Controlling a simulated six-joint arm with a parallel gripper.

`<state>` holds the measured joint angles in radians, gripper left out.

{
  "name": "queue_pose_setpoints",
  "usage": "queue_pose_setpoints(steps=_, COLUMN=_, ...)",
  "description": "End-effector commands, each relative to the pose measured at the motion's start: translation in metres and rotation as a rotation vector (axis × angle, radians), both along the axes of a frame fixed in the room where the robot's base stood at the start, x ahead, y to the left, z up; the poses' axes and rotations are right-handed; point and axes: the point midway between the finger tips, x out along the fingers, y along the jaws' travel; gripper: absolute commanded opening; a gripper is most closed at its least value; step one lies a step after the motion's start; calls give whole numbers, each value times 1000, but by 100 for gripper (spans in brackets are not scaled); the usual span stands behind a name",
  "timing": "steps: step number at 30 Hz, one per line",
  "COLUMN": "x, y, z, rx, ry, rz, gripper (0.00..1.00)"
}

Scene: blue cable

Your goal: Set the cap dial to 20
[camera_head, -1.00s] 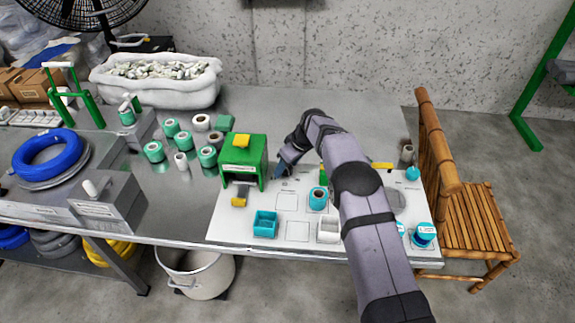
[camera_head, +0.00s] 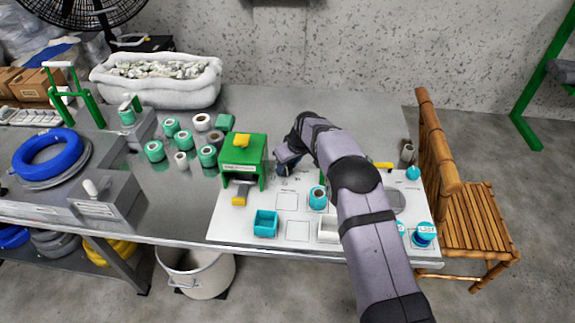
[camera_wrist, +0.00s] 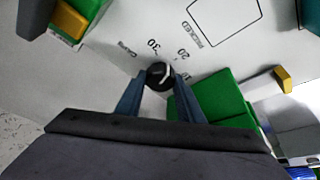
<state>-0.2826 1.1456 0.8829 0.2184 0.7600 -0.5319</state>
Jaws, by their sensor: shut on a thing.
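The cap dial (camera_wrist: 160,76) is a small black round knob with a white mark, on a white board (camera_head: 228,222). My gripper (camera_wrist: 159,82) is shut on it, one blue-grey finger on each side. The printed numbers 30 and 20 show beyond the dial, with the word CAPS to the left; another number near the right finger is partly hidden. The white mark lies on the dial's right half, roughly toward the 20 side; its exact reading is unclear. In the head view my gripper (camera_head: 287,160) is low over the board, and the dial is hidden.
A green machine (camera_head: 243,160) with yellow parts stands close left of my gripper. A teal bin (camera_head: 265,223), a teal spool (camera_head: 318,197) and a white bin (camera_head: 328,230) are on the board's front part. Several spools stand farther left. A bamboo chair (camera_head: 475,215) is at right.

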Motion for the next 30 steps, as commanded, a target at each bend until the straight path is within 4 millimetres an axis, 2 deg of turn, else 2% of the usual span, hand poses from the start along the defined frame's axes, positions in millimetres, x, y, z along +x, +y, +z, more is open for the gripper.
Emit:
queue_pose_setpoints(steps=15, x=-1, y=2, z=0, rx=-1, ry=0, rz=-280, gripper=12)
queue_pose_setpoints(steps=30, x=-1, y=2, z=0, rx=-1, ry=2, rz=-309, gripper=12)
